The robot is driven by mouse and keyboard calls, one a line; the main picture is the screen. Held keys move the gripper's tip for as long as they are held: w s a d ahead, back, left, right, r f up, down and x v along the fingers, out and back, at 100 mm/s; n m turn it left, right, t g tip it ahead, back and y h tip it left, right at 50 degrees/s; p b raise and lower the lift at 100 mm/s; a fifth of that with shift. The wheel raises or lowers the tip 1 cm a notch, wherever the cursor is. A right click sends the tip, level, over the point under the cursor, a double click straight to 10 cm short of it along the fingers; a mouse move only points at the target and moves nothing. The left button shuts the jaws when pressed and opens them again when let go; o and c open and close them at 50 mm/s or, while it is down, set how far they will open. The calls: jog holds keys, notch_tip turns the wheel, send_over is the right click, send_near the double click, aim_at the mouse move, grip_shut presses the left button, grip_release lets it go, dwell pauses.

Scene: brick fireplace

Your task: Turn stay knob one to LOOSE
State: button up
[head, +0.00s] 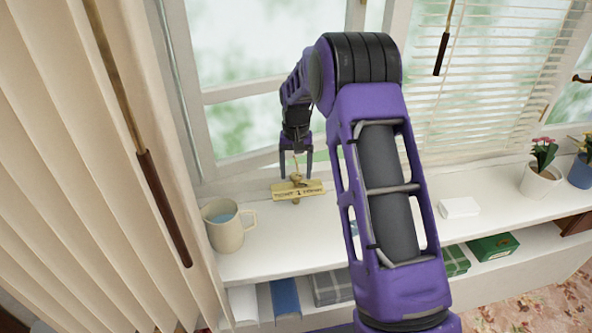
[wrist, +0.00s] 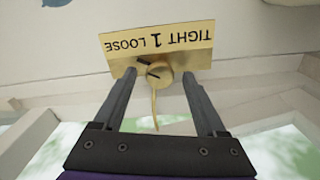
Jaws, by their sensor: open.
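Stay knob one (wrist: 157,82) is a small round brass knob at the edge of a brass plate (wrist: 185,45). The plate reads TIGHT 1 LOOSE, upside down in the wrist view, with LOOSE at left and TIGHT at right. Short dark marks show on the knob and beside it; the exact setting is unclear. A thin brass piece extends from the knob toward my gripper's palm. My gripper (wrist: 158,76) is open, its fingers on either side of the knob with gaps. In the head view my gripper (head: 296,176) points down over the plate (head: 312,187) on the sill.
A beige mug (head: 225,235) of blue liquid stands left on the white sill (head: 290,235). A white box (head: 459,208) and flower pots (head: 537,180) are to the right. A dark-handled wand (head: 165,208) hangs by the left blinds. Books (head: 285,297) fill the shelf below.

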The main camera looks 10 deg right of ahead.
aim_at(296, 175)
jog(key=shift+r, duration=0.1)
notch_tip(296, 175, up, 17)
jog(key=p, duration=0.1)
jog(key=shift+r, duration=0.15)
dwell(0.3)
